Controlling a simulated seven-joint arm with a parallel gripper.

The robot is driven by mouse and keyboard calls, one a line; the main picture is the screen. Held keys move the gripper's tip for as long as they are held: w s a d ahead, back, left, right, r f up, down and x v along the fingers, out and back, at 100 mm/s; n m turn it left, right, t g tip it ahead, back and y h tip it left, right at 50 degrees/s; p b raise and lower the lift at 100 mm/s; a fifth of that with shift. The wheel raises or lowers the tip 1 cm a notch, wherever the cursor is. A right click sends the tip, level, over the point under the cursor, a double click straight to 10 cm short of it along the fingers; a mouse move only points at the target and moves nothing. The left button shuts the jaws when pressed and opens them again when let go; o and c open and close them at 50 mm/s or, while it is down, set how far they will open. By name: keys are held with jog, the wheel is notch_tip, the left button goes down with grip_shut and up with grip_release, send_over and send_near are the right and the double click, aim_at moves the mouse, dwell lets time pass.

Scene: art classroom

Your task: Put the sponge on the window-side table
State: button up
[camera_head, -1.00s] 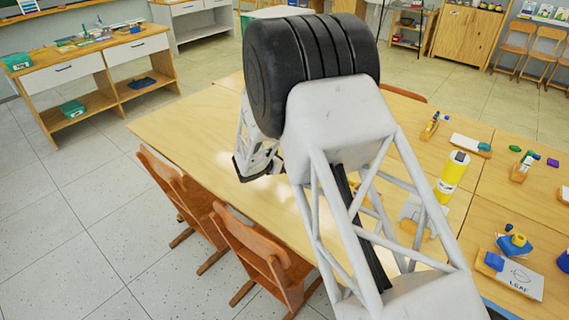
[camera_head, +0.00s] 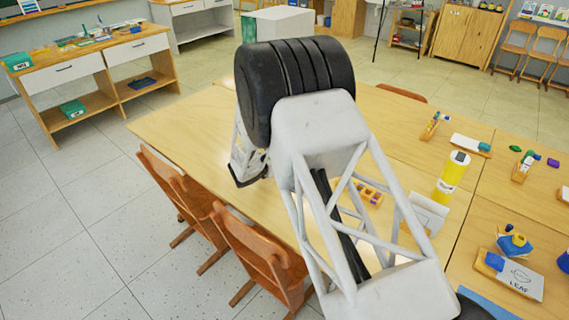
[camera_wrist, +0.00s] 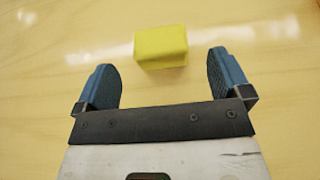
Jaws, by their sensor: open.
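A yellow sponge (camera_wrist: 161,47), shaped like a block, lies on the light wooden table in the wrist view. My gripper (camera_wrist: 164,80) is open, with its two blue-padded fingers spread apart. The sponge is beyond the fingertips, roughly centred between them, and nothing is between the fingers. In the head view my arm hides the sponge and the fingers. The wooden table (camera_head: 185,125) is in the middle of the head view. I cannot tell from the frames which table is the window-side one.
Wooden chairs (camera_head: 262,250) stand along the table's near left side. A yellow bottle (camera_head: 452,178), a white card (camera_head: 428,213) and a small wooden block holder (camera_head: 369,193) are on the right part. A white-drawer side table (camera_head: 95,70) stands at the upper left. The table's left part is clear.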

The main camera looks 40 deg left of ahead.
jog(key=shift+w+f, duration=0.1)
jog(key=shift+w, duration=0.1)
jog(key=shift+x, duration=2.5)
jog(key=shift+w, duration=0.1)
jog(key=shift+c, duration=0.4)
jog(key=c, duration=1)
jog(key=shift+r, duration=0.25)
jog(key=shift+r, duration=0.7)
notch_tip(320, 180, up, 2)
jog(key=shift+r, duration=0.1)
jog(key=s+d, duration=0.3)
jog(key=d, duration=0.1)
jog(key=s+d, duration=0.4)
jog(key=s+d+r, duration=0.1)
jog(key=s+d, duration=0.2)
jog(key=d, duration=0.1)
jog(key=shift+s+r, duration=0.15)
jog(key=shift+s, duration=0.05)
